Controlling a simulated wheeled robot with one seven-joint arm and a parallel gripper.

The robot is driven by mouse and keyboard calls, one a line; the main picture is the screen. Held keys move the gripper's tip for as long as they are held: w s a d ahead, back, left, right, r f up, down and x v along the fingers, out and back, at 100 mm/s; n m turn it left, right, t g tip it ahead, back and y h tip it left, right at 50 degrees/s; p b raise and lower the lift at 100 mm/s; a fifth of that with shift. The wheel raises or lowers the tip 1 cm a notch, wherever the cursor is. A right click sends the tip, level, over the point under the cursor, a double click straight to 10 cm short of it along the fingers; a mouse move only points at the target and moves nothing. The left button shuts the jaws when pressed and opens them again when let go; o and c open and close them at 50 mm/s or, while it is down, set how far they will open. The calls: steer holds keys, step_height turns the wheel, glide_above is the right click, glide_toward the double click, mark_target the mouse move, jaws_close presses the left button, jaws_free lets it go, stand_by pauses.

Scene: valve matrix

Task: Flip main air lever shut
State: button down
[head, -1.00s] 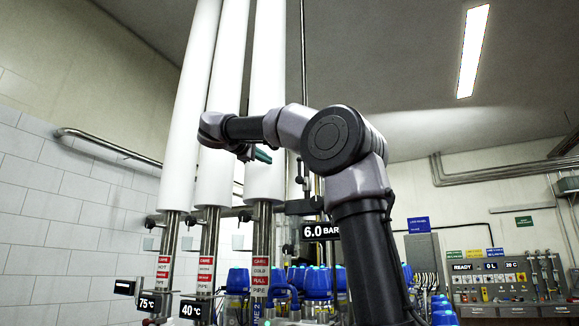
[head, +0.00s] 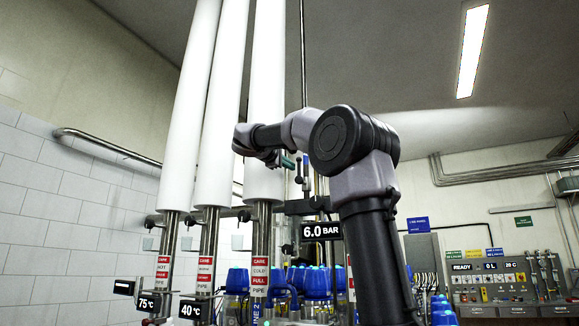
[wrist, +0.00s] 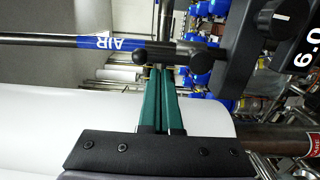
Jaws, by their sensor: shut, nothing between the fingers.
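My gripper (head: 288,161) is raised in front of the white pipes in the head view, just left of the thin air pipe (head: 303,80). In the wrist view its green fingers (wrist: 161,72) are together and empty. The air pipe with its blue AIR label (wrist: 104,41) crosses the upper part of that view. The main air lever shows as a black ball knob (wrist: 140,58) beside the fingertips, with its arm running along the pipe. I cannot tell whether the fingertips touch it. The lever (head: 298,170) is small in the head view.
A black gauge display reading 6.0 BAR (head: 320,231) hangs below right of my gripper. Several thick white pipes (head: 265,100) stand close on the left, one right behind the fingers in the wrist view (wrist: 60,115). Blue-capped units (head: 317,282) stand below.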

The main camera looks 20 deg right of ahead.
steer(key=shift+s+d+r+m, duration=0.2)
steer(key=shift+s+m, duration=0.15)
steer(key=shift+m, duration=0.55)
steer(key=s+d+f+m+y, duration=0.1)
steer(key=s+d+f+m, duration=0.2)
steer(key=m, duration=1.1)
steer(key=shift+s+d+m, duration=0.4)
steer(key=shift+s+d, duration=0.05)
steer(key=shift+s, duration=0.55)
steer(key=shift+f, duration=0.2)
steer(key=shift+r, duration=0.1)
